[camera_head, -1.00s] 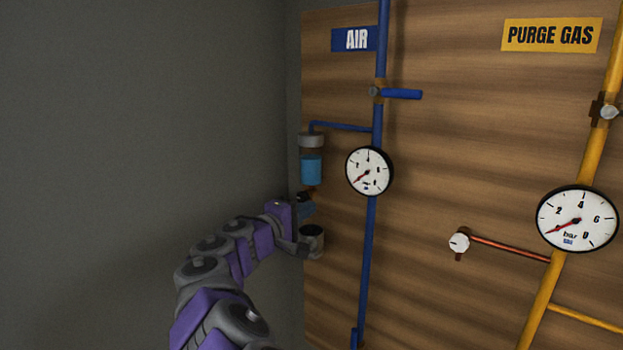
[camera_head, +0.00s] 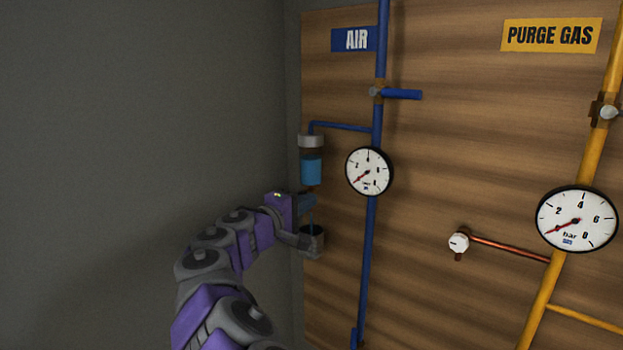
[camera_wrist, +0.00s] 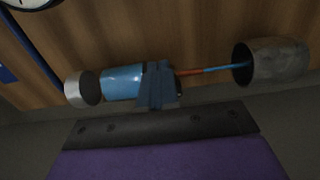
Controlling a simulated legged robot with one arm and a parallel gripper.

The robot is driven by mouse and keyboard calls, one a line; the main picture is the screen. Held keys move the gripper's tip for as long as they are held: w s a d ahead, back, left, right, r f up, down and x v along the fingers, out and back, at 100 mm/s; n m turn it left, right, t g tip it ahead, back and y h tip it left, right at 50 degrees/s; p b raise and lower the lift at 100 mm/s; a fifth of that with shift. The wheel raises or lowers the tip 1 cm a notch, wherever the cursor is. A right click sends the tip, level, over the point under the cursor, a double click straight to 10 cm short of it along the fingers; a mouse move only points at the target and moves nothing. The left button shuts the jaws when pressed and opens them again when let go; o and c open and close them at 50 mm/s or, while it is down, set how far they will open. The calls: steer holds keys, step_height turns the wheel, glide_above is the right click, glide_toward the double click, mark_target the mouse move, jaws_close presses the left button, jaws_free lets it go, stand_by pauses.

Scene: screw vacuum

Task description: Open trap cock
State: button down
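The trap is a small vessel with blue liquid (camera_head: 311,170) and a grey cap, on the left edge of the wooden board. It lies sideways in the wrist view (camera_wrist: 123,82). A thin blue stream (camera_wrist: 220,69) runs from the copper outlet (camera_wrist: 189,72) into the grey cup (camera_wrist: 275,62). The cup is below the trap in the head view (camera_head: 312,242). My gripper (camera_wrist: 157,85) is at the trap cock, between vessel and outlet. Its blue-grey fingers are close together and appear shut on the cock, which they mostly hide. The gripper also shows in the head view (camera_head: 306,201).
A grey wall (camera_head: 130,100) stands close on the left. The blue air pipe (camera_head: 370,240), with a gauge (camera_head: 369,171) and a blue valve handle (camera_head: 402,94), is right of the trap. Yellow purge gas piping (camera_head: 575,210) is farther right.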

steer(key=shift+a+r, duration=0.2)
steer(key=shift+r, duration=0.1)
steer(key=shift+d, duration=0.15)
steer(key=shift+s, duration=0.1)
steer(key=b+v, duration=0.1)
steer(key=v, duration=0.5)
stand_by(0.4)
